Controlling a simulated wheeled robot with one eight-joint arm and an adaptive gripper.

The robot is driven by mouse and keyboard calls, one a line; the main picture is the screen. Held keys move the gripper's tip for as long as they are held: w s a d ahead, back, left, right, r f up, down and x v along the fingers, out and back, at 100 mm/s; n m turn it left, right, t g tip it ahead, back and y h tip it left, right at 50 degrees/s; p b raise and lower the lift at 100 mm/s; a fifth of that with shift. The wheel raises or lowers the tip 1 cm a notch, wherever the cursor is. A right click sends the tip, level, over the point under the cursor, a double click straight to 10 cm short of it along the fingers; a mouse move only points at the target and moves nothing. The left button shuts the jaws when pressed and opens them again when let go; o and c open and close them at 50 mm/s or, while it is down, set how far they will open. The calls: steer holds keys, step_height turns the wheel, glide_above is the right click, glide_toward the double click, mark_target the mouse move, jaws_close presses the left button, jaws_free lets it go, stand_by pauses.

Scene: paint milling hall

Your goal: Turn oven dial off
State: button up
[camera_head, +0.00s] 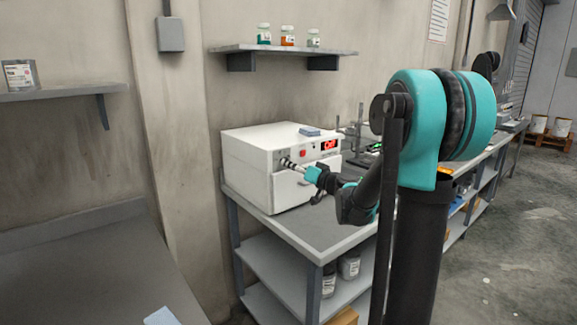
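The oven (250,150) is a white box on the grey metal bench, with its front panel facing right. Its red lit display (329,145) carries letters that look like "Off". A small red button (303,153) sits left of the display. My gripper (288,163) reaches from the right to the left part of the front panel, with its tip at or very near the panel. The dial cannot be told apart there; the gripper's tip covers that spot. Whether the fingers are open or shut is too small to see.
The grey bench (320,228) has bare top in front of the oven. A small blue-grey item (310,132) lies on the oven. A wall shelf (290,50) above holds three jars. Another worktop (90,265) stands at the left. Open floor lies at the right.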

steer(key=v, duration=0.8)
steer(key=shift+s, duration=0.25)
steer(key=shift+s+d, duration=0.1)
steer(key=shift+d, duration=0.15)
